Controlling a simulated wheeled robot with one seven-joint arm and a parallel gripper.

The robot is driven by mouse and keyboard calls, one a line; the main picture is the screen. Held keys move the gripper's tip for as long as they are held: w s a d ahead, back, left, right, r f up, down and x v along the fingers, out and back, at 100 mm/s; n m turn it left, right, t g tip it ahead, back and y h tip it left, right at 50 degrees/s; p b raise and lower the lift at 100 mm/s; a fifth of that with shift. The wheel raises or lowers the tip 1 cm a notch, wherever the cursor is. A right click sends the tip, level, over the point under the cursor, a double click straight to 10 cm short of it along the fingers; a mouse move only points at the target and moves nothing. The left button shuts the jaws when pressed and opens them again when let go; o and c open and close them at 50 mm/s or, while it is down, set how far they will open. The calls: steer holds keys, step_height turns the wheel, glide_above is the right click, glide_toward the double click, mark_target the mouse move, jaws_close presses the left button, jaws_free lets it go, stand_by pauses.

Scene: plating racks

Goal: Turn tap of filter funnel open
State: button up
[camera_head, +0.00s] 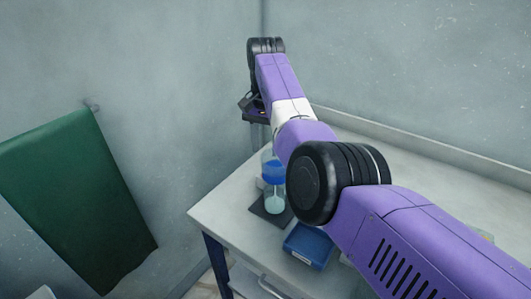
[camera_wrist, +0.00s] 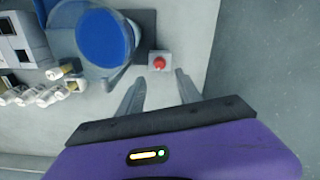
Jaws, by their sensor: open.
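The filter funnel (camera_head: 273,170) is a clear vessel with blue liquid, above a flask (camera_head: 274,205) holding pale liquid. In the wrist view, a round blue-filled vessel (camera_wrist: 104,38), apparently the funnel from above, is left of and beyond my fingers. I cannot make out its tap for certain. My gripper (camera_wrist: 159,77) is open, with nothing between its fingers. It hangs above the bench, to the right of the funnel in the wrist view. In the head view my arm partly covers the funnel.
A red button on a grey block (camera_wrist: 159,62) appears just beyond my fingertips. Several small bottles (camera_wrist: 35,94) are at left. A dark mat (camera_head: 268,212) lies under the flask. A green towel (camera_head: 75,195) hangs on the wall.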

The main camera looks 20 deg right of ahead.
steer(key=shift+s+d+r, duration=0.1)
steer(key=shift+d+r, duration=0.05)
steer(key=shift+d, duration=0.1)
steer(key=shift+d+n+p, duration=0.25)
steer(key=shift+n+p, duration=0.05)
steer(key=shift+p, duration=0.3)
steer(key=n, duration=0.6)
steer(key=shift+a+p, duration=0.1)
steer(key=shift+p, duration=0.3)
steer(key=n, duration=0.5)
steer(key=shift+a+f, duration=0.2)
steer(key=shift+a, duration=0.2)
steer(key=shift+f+p, duration=0.3)
steer(key=shift+f, duration=3.6)
steer(key=shift+c, duration=0.2)
